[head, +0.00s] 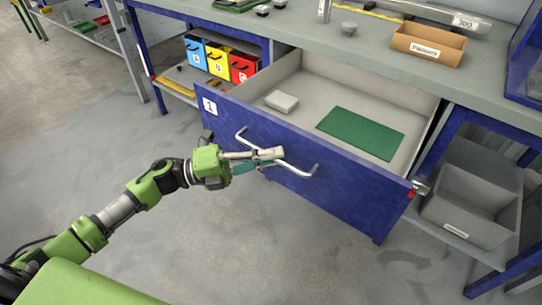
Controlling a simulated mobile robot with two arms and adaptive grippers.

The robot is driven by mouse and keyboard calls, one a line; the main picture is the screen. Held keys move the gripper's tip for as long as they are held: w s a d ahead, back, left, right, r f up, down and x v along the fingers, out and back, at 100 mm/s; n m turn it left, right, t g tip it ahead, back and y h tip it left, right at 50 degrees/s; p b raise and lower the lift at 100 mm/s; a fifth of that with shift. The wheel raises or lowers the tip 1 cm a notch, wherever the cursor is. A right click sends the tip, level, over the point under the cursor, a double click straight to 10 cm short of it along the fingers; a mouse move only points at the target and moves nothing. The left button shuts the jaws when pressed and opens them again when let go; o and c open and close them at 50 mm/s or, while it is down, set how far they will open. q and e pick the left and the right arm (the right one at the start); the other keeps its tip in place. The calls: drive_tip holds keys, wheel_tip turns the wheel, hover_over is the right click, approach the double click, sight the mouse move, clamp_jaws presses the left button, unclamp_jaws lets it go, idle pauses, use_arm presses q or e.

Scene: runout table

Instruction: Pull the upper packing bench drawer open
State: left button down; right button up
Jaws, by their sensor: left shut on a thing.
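The upper packing bench drawer (345,187) has a blue front with a "1" label and stands well out from the bench (375,50). Inside it lie a green mat (361,133) and a small pale box (282,101). A light metal bar handle (297,170) runs across the drawer front. My left gripper (268,156) is shut on the middle of this handle, its arm reaching in from the lower left. The fingers hide part of the bar. My right gripper is not in view.
Blue, yellow and red bins (219,61) sit on a shelf left of the drawer. A grey bin (468,207) stands on a low shelf at the right. A cardboard tray (428,43) is on the bench top. The floor before the drawer is clear.

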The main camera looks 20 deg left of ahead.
use_arm(q)
drive_tip(key=c, duration=2.1)
unclamp_jaws()
drive_tip(key=shift+c, duration=0.2)
drive_tip(key=v, duration=1.2)
